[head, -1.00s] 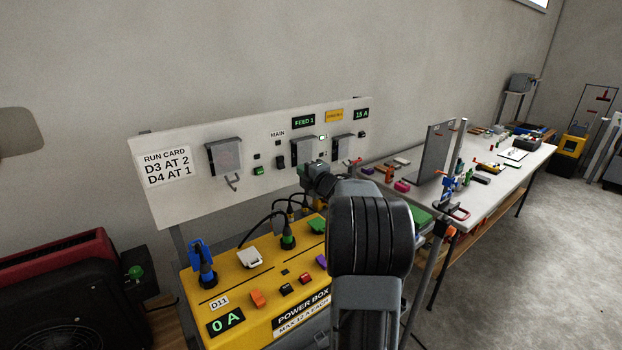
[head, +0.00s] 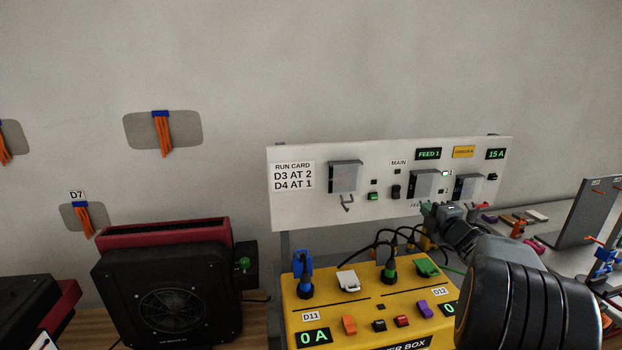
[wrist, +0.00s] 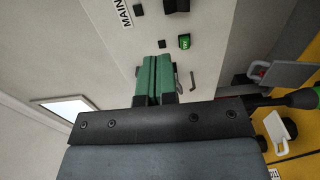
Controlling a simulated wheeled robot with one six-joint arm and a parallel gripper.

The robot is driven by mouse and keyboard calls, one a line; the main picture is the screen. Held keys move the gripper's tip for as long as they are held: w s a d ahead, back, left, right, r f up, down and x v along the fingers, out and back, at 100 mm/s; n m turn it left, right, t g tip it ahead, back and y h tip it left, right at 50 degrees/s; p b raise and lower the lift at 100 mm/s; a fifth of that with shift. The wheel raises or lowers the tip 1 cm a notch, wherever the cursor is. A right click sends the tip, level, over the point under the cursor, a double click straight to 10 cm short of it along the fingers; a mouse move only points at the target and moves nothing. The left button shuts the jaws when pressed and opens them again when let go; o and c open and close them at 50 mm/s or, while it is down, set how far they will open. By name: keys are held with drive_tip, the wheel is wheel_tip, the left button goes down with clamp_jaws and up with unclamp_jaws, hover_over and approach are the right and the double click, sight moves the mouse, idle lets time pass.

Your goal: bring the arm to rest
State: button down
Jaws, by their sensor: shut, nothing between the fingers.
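My gripper (wrist: 153,82) has green fingers that lie together with nothing between them. In the wrist view it points at the white panel (wrist: 205,18), near a small green switch (wrist: 184,41) and a hook. In the head view my gripper (head: 428,212) is small and partly hidden by my dark arm, which fills the lower right. It shows in front of the lower right part of the panel (head: 300,212), above the yellow power box (head: 375,306). I cannot tell the exact gap to the panel.
Black cables (head: 372,248) rise from the power box close below my gripper. A black and red fan unit (head: 170,290) stands at left. A workbench with small items and a grey upright plate (head: 583,212) lies at right. The wall above is clear.

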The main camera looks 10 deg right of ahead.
drive_tip(key=s+d+f+m+g+h, duration=0.45)
drive_tip(key=d+f+m+h, duration=0.2)
drive_tip(key=m, duration=0.35)
drive_tip(key=s+a+f+m+g, duration=0.5)
drive_tip(key=a+m+g, duration=0.1)
drive_tip(key=s+a+g+y, duration=0.1)
drive_tip(key=s+a, duration=0.3)
drive_tip(key=a, duration=0.6)
drive_tip(key=s+a+m+g+y+p, duration=0.1)
drive_tip(key=s+a+y, duration=0.3)
drive_tip(key=a, duration=0.6)
drive_tip(key=s+a+g+y, duration=0.2)
drive_tip(key=s+a, duration=0.3)
drive_tip(key=a, duration=0.5)
drive_tip(key=shift+s+a, duration=0.25)
drive_tip(key=shift+s, duration=0.15)
drive_tip(key=shift+s, duration=0.1)
